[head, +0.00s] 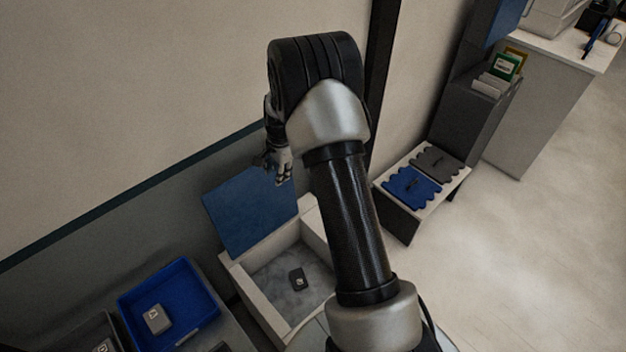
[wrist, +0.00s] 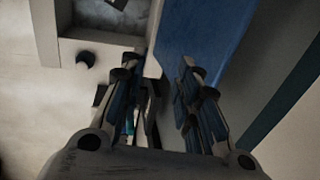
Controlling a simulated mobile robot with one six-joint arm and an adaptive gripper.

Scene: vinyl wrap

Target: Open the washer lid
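The washer is a pale open-topped box (head: 247,290) with a grey interior, low in the middle of the head view. Its blue lid (head: 245,212) stands raised and tilted at the back, close to the wall. The lid (wrist: 205,35) and the pale washer rim (wrist: 105,42) also show in the wrist view. My gripper (head: 281,172) is at the upper right part of the lid. In the wrist view, my gripper's fingers (wrist: 158,72) are apart, with the lid behind them. Whether they touch the lid I cannot tell. My arm hides the washer's right side.
A small dark block (head: 297,279) lies inside the washer. A blue tray (head: 205,287) with a grey block stands to the left. A low stand (head: 399,215) with blue and grey pieces is at the right. Open floor (head: 530,240) lies at the right.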

